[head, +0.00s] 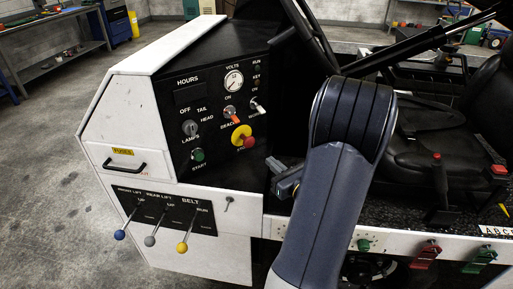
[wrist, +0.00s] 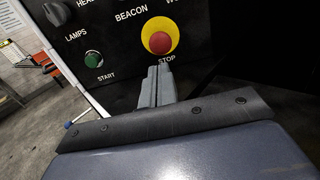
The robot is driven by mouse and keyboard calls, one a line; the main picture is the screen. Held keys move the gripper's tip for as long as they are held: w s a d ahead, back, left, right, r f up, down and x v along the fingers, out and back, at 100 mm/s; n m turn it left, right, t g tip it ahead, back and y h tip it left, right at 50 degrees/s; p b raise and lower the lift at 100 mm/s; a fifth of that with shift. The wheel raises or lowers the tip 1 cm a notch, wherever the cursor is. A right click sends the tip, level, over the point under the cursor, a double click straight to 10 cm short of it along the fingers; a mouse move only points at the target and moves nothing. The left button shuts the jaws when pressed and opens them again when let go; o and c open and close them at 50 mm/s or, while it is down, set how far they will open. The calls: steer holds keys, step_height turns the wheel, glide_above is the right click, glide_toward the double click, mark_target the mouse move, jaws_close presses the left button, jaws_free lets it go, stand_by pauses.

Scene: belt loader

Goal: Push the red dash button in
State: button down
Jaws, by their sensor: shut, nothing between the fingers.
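The red button (head: 245,138) is a round mushroom cap on a yellow ring, low on the right of the black dash panel. In the wrist view the red button (wrist: 160,43) faces me, with the word STOP under it. My gripper (head: 284,182) is right of and below the button in the head view, apart from it. In the wrist view my gripper (wrist: 158,68) has its fingers together and empty, with the tips just below the yellow ring. The button is unobstructed in both views.
A green START button (head: 198,155) and a lamp knob (head: 190,128) sit left of the red button. A beacon switch (head: 231,113) is just above it. Levers with blue, grey and yellow knobs (head: 182,247) stand below. A black seat (head: 440,140) is at right.

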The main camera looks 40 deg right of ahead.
mark_target(251, 143)
steer(key=w, duration=0.3)
steer(key=w+p, duration=0.1)
steer(key=w, duration=0.4)
steer(key=shift+w+d+p, duration=0.3)
steer(key=shift+w+d, duration=0.05)
steer(key=shift+w+b, duration=0.8)
steer(key=shift+w, duration=0.15)
steer(key=shift+r, duration=0.1)
steer(key=shift+s+d, duration=0.1)
